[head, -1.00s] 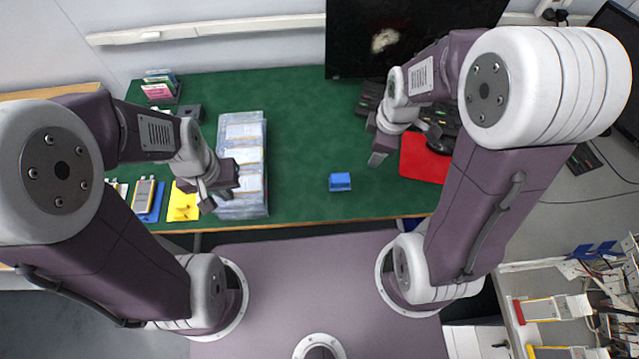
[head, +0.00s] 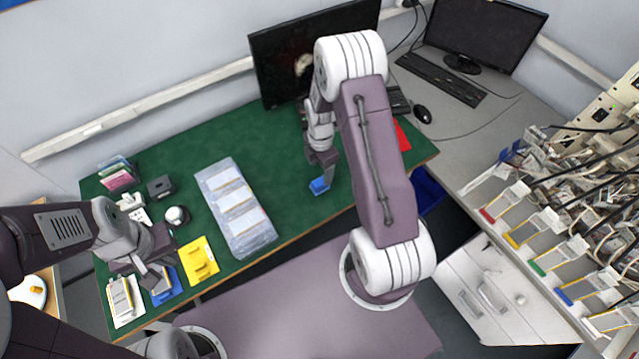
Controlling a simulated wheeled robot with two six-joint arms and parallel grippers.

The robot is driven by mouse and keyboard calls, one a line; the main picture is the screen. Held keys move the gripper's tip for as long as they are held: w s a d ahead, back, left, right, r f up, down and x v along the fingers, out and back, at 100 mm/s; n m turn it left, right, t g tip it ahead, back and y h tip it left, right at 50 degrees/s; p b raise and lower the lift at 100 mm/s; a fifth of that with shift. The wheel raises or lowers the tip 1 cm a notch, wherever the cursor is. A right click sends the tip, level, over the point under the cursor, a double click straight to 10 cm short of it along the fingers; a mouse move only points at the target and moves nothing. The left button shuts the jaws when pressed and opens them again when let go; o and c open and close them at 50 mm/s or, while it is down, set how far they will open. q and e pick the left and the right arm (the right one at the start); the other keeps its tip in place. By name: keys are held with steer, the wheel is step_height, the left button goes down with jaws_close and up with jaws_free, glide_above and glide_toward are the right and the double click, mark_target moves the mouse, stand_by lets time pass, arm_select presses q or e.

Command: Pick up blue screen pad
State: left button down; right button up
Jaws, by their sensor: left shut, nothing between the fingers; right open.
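A small blue block (head: 319,187) sits on the green table near its front edge. My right gripper (head: 323,176) is open, right at this block and partly over it; I cannot tell whether the fingers touch it. A flat blue pad (head: 172,294) lies at the left end of the table, with a small grey and white piece on it. My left gripper (head: 148,278) is shut and empty, hanging over the flat blue pad and hiding part of it.
A yellow pad (head: 199,262) lies beside the blue pad. A clear tray of pouch cells (head: 253,243) stands mid-table. A white pad (head: 127,312) lies at the left corner. A black monitor (head: 285,55) stands behind. A wired cell rack (head: 565,225) is at the right.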

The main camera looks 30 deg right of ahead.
mark_target(320, 181)
steer(key=shift+a+f, duration=0.2)
steer(key=shift+f, duration=0.3)
steer(key=shift+a+f, duration=0.2)
steer(key=shift+f, duration=0.25)
steer(key=shift+d+f+p, duration=0.15)
steer(key=shift+f+p, duration=0.15)
steer(key=shift+f, duration=0.2)
step_height(320, 181, down, 4)
steer(key=shift+s+f+p, duration=0.15)
steer(key=shift+f+p, duration=0.1)
steer(key=shift+p, duration=0.15)
jaws_close()
